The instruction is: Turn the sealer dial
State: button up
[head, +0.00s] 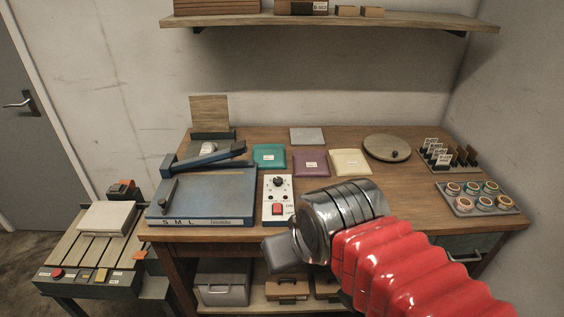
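The sealer is the blue machine (205,193) on the left of the bench, with "S M L" on its front edge and a raised blue arm (212,157). A white control box (270,209) stands at its right side. The box carries a black dial (278,182) in its upper part and a red switch (278,209) below. My gripper (280,253) is at the end of my red-sleeved arm, low in front of the bench edge and below the control box. Its fingers are mostly hidden behind the metal wrist, so its opening does not show.
A round turntable (387,148), a card rack (440,154) and a tray of tape rolls (477,198) are on the right. A shelf (330,21) hangs above.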

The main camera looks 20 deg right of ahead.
aim_at(277, 181)
jog(key=u, duration=0.1)
jog(key=i, duration=1.05)
jog(key=u, duration=0.4)
